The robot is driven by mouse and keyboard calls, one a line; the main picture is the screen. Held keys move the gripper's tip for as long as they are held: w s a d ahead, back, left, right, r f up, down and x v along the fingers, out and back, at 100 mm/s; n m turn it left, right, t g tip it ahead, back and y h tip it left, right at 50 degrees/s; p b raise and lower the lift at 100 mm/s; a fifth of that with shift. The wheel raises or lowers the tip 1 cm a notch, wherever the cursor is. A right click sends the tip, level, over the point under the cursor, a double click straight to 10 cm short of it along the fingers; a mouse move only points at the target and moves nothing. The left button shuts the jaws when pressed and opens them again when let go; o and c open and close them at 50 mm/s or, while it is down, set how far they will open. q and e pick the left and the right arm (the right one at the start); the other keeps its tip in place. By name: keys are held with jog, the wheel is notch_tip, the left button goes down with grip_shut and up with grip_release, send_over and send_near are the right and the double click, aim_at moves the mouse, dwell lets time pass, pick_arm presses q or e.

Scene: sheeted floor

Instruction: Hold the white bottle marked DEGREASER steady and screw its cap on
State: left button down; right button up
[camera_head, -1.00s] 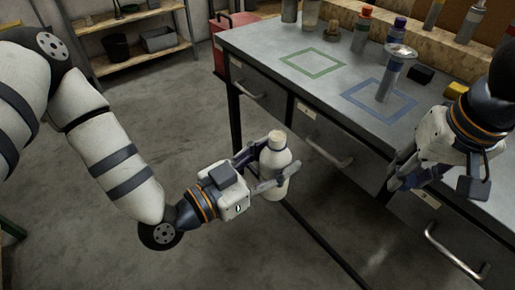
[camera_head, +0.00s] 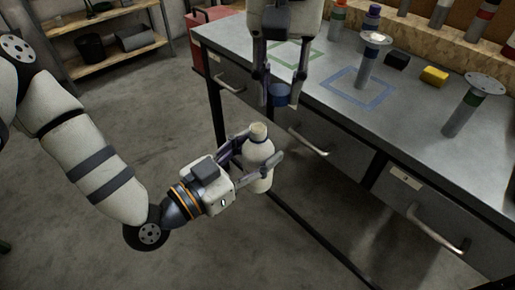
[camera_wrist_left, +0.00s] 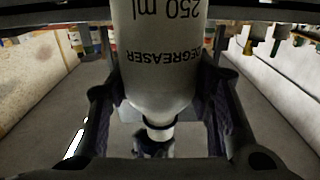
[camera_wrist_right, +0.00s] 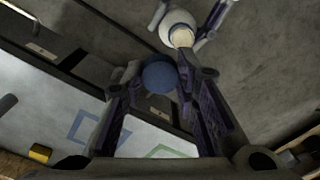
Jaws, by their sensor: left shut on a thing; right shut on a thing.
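The white bottle (camera_head: 258,153) is upright in front of the bench, with a pale, uncapped neck on top. My left gripper (camera_head: 256,163) is shut on its body from the side. In the left wrist view the bottle (camera_wrist_left: 160,55) shows the upside-down words DEGREASER and 250 ml. My right gripper (camera_head: 281,92) points down and is shut on a blue cap (camera_head: 279,95). The cap is above the bottle and slightly to its right, apart from the neck. In the right wrist view the cap (camera_wrist_right: 160,74) sits between the fingers, with the bottle (camera_wrist_right: 177,24) beyond it.
The grey bench (camera_head: 335,112) has green and blue outlined squares. Grey posts (camera_head: 461,116), a black block (camera_head: 397,61) and a yellow block (camera_head: 434,76) stand on it. Drawer handles (camera_head: 308,143) stick out near the bottle. The floor (camera_head: 75,235) at left is clear.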

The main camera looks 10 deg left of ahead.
aim_at(258, 128)
jog(key=a, duration=0.1)
jog(key=s+a+r, duration=0.1)
jog(key=a, duration=0.1)
jog(key=shift+s, duration=0.15)
jog(key=shift+f, duration=0.15)
jog(key=shift+f, duration=1.9)
jog(key=shift+f, duration=0.9)
jog(key=shift+f, duration=0.55)
